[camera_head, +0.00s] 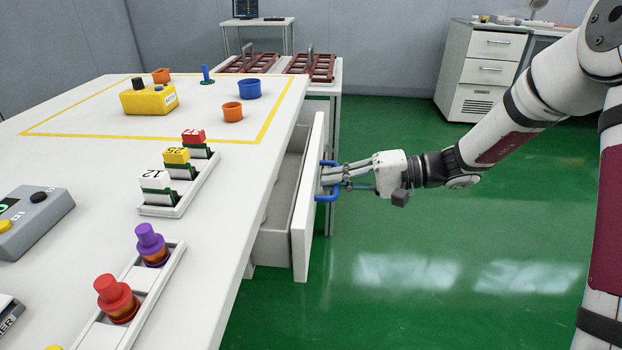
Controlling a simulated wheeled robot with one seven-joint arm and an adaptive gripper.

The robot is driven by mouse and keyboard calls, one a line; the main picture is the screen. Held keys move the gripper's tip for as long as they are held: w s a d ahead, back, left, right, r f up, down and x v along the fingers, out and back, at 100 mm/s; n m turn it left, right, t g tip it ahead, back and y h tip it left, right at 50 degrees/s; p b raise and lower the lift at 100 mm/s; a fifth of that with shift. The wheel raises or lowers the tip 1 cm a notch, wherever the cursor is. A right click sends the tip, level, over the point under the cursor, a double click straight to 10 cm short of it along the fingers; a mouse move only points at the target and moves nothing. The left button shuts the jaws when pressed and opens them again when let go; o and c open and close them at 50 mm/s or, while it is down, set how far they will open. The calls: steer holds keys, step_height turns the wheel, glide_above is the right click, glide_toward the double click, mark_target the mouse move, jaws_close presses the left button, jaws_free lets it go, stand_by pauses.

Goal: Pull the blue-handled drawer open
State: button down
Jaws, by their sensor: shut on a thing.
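The drawer (306,195) is in the right side of the white table. It stands partly open, with its white front apart from the table and its grey inside showing. The blue handle (327,197) is on the outer face of the drawer front. My gripper (332,177) comes from the right and is shut on the blue handle. The fingers cover the middle of the handle, and its upper and lower ends show.
The white table (90,180) bears a yellow box (148,98), orange and blue cups, a rack of numbered blocks (178,190) and capped jars (118,298) near the drawer side. A white cabinet (481,75) stands at the back right. The green floor (430,260) right of the drawer is clear.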

steer(key=f+p+v, duration=0.1)
steer(key=f+v, duration=0.1)
steer(key=v, duration=0.7)
steer(key=d+f+v, duration=0.1)
steer(key=f+v, duration=0.1)
steer(key=v, duration=0.8)
steer(key=shift+p, duration=0.4)
steer(key=c, duration=1.7)
jaws_free()
steer(key=v, duration=1.2)
